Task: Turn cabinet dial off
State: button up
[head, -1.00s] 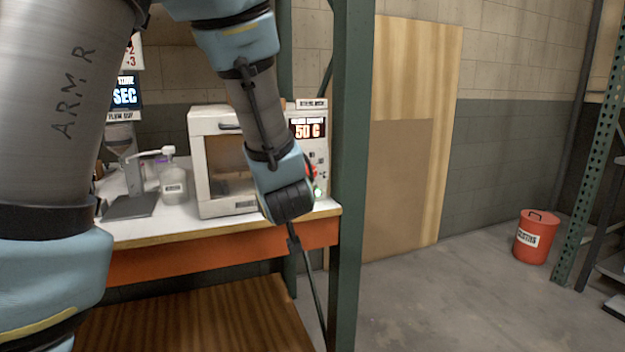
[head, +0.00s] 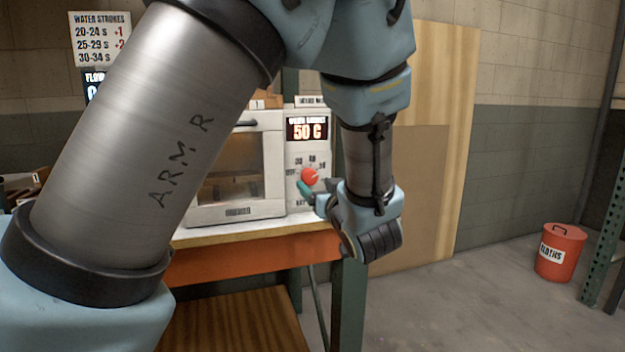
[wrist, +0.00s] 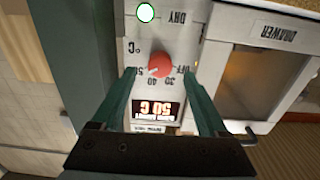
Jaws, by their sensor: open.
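The red dial (head: 309,176) is on the front panel of the white cabinet (head: 235,212). It also shows in the wrist view (wrist: 160,71), upside down, with OFF to its right and 50 to its left. Its pointer seems turned toward the 50 side, but is small. The cabinet display (head: 307,130) reads 50 C. My gripper (wrist: 159,74) is open, and its two teal fingers appear on either side of the dial in the wrist view. I cannot tell whether they reach or touch it. In the head view the fingers (head: 305,191) are just below the dial.
The cabinet stands on a bench with an orange edge (head: 245,262). A round lit green-rimmed button (wrist: 146,12) is on the panel. A red bin (head: 560,256) stands on open floor at right.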

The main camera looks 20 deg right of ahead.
aim_at(311, 179)
jog(key=shift+w+d, duration=0.15)
jog(key=shift+w, duration=1)
jog(key=shift+w+d, duration=0.15)
jog(key=shift+w, duration=1)
grip_shut()
